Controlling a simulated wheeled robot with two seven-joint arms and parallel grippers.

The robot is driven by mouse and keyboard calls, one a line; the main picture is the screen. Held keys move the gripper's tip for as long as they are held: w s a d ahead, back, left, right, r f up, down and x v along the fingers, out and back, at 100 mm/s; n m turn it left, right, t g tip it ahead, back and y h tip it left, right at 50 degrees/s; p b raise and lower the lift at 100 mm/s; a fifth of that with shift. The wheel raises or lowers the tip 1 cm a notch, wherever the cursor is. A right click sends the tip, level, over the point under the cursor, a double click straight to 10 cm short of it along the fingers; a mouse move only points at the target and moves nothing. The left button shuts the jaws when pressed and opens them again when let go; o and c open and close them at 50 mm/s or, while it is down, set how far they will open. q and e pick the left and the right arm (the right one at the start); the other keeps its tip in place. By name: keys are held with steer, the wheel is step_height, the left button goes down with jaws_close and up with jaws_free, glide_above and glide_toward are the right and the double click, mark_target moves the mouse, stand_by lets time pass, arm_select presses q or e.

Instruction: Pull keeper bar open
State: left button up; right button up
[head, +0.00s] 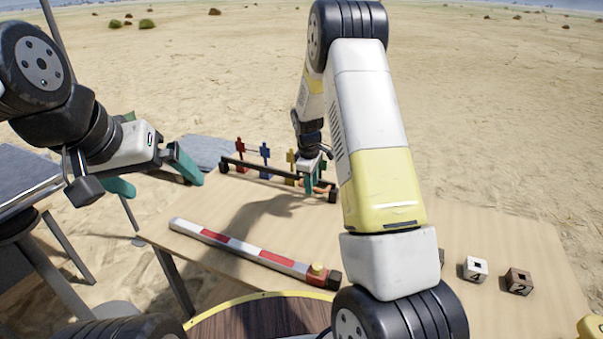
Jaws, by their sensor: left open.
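A dark keeper bar (262,170) runs low across the front of a row of small coloured figures at the far side of the table. A red figure (240,153), a blue figure (265,158) and a yellow figure (290,160) stand behind it. My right gripper (312,178) points down at the bar's right part, its teal fingers close to the bar. Whether it grips the bar cannot be told. My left gripper (160,184) is open and empty, left of the bar, its teal fingers wide apart.
A white cube (474,269) and a brown cube (518,281), both numbered, sit at the right. My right arm hides the table's middle. A grey-topped stand (25,178) is at the left.

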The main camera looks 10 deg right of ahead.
jaws_close()
stand_by(1.4)
